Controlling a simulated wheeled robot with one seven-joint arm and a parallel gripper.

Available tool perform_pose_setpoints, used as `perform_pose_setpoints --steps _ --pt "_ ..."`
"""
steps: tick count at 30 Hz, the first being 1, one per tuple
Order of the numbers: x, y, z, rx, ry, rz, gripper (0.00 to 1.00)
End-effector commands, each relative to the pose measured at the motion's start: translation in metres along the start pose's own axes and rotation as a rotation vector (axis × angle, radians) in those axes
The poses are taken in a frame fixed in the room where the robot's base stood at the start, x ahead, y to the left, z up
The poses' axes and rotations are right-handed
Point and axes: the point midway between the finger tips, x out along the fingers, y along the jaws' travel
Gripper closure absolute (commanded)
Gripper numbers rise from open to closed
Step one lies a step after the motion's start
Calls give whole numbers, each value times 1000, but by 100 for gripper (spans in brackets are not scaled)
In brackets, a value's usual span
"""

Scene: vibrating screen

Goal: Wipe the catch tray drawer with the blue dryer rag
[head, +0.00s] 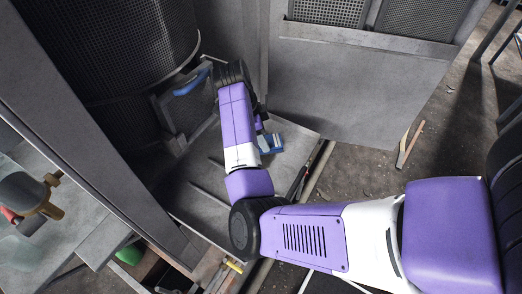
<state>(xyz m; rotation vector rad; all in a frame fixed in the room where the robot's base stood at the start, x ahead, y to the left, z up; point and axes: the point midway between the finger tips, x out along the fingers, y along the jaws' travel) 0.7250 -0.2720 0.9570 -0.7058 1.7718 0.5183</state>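My purple and white arm reaches from the lower right to the middle of the head view and bends down behind its own forearm. The end of my gripper (264,136) is mostly hidden there, so its fingers cannot be made out. A small blue piece (273,143) shows right at it, low over a flat grey tray-like surface (205,205); I cannot tell whether it is cloth or held. This surface looks like the catch tray drawer. Another blue, rag-like piece (190,83) lies along a bracket beside the dark mesh drum, left of my arm.
A dark perforated drum (115,60) stands upper left, behind a slanting grey post (95,140). A grey panel box with mesh bins (355,85) stands upper right. A wooden-handled tool (410,143) lies on the floor at right. A bench (40,225) fills the lower left.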

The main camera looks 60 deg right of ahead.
Motion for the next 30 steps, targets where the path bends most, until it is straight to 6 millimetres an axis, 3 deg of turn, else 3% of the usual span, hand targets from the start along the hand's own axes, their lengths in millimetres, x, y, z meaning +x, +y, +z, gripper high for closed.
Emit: perform_pose_setpoints --steps 30 --pt "-12 45 37 -1 0 1 86"
